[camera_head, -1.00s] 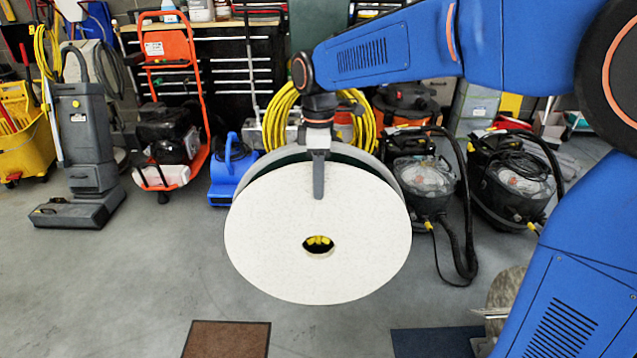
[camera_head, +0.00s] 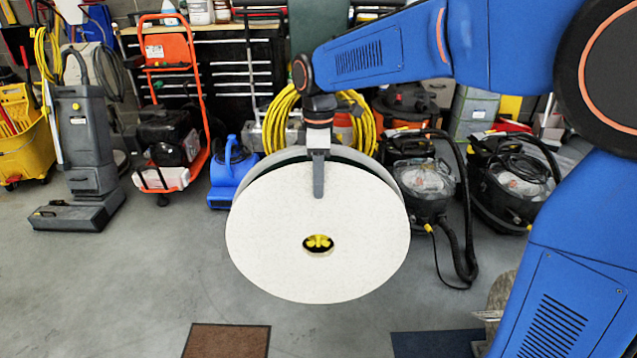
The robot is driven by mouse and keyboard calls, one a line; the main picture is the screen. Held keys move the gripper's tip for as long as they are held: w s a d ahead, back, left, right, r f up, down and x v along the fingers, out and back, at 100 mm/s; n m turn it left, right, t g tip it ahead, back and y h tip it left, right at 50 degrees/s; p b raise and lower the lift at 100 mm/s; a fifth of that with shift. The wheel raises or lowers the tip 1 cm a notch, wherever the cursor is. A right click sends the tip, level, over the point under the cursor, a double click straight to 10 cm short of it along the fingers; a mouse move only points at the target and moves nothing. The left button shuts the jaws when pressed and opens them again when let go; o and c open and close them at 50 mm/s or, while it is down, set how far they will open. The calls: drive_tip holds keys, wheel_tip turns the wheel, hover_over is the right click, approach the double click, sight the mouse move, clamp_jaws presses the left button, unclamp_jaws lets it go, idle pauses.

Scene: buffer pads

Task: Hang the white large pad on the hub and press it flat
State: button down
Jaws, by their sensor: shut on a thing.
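The large white pad (camera_head: 281,258) is a round disc with a centre hole, facing me in the middle of the view. My gripper (camera_head: 318,178) is shut on its upper part, with one grey finger over the front face. The yellow hub (camera_head: 318,243) shows through the pad's hole, roughly centred in it. Behind the pad, a grey disc rim (camera_head: 262,166) and a dark edge show along the top. I cannot tell whether the pad touches the disc; a gap shows at the top.
Brown (camera_head: 227,340) and blue (camera_head: 437,343) mats lie on the floor in front. A blue blower (camera_head: 233,172) and floor machine (camera_head: 85,160) stand at left. Black vacuums (camera_head: 425,180) stand at right. Open grey floor lies at left.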

idle(0.4)
drive_tip(key=shift+w+f, duration=0.1)
drive_tip(key=shift+w, duration=0.75)
drive_tip(key=shift+w, duration=0.45)
drive_tip(key=shift+w+d, duration=0.1)
drive_tip(key=shift+w, duration=0.4)
idle(0.5)
idle(0.5)
drive_tip(key=shift+f, duration=0.3)
idle(0.4)
